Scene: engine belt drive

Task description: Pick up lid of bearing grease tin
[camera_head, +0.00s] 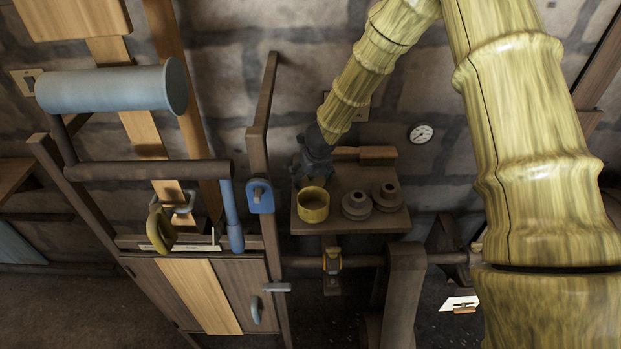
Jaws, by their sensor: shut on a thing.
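The bearing grease tin (313,206) is a small yellow round tin. It stands near the left front of a small wooden shelf (345,227), and its round top faces the camera. My dark gripper (311,180) reaches down from the upper right to just behind and above the tin's back rim. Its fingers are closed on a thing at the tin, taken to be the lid. The lid cannot be made out apart from the tin or the fingers, and the grip point is too small and dark to see clearly.
Two dark stepped round parts (357,205) (387,197) stand right of the tin. A wooden block (378,154) lies at the shelf's back. A wooden post (262,130) with a blue fitting (260,196) rises close to the left. A gauge (421,133) hangs on the stone wall.

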